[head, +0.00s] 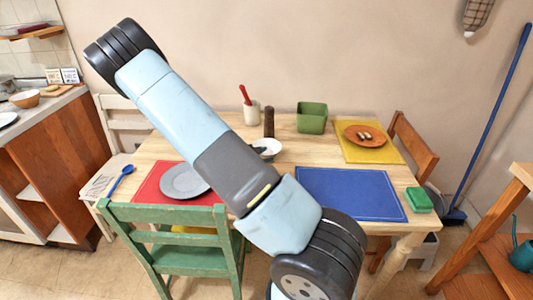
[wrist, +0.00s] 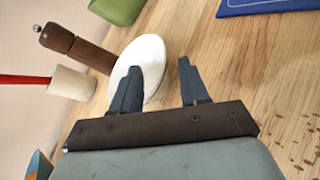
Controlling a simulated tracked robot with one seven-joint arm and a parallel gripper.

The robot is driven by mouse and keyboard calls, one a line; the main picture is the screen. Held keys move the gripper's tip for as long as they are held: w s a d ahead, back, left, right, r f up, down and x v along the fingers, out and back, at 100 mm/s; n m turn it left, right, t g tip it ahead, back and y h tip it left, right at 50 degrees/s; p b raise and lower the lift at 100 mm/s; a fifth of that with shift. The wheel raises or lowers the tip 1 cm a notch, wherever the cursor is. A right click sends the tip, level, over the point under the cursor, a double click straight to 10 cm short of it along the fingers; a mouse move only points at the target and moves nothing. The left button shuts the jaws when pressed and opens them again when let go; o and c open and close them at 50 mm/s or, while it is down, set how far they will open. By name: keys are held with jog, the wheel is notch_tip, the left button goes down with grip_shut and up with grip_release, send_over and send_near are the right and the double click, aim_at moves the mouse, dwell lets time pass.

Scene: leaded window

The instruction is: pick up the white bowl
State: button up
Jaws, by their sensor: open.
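The white bowl (head: 271,147) stands on the wooden table near its middle, partly hidden by my arm in the head view. In the wrist view the white bowl (wrist: 148,55) shows as a pale round shape just beyond my gripper (wrist: 158,66). The two fingers are apart with nothing held between them. The left finger overlaps the bowl in the picture; the right finger is over bare wood beside its right edge. I cannot tell whether either finger touches the bowl. In the head view my gripper is mostly hidden behind my arm.
A dark wooden pepper mill (wrist: 75,47) stands close to the bowl. Beside it is a cream pot (wrist: 71,83) with a red-handled utensil. A green container (head: 312,118) stands behind. A blue placemat (head: 350,194) lies at front right. Bare wood lies right of the fingers.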

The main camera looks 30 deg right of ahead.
aim_at(273, 155)
jog(key=shift+x, duration=2.65)
jog(key=shift+a, duration=0.1)
grip_shut()
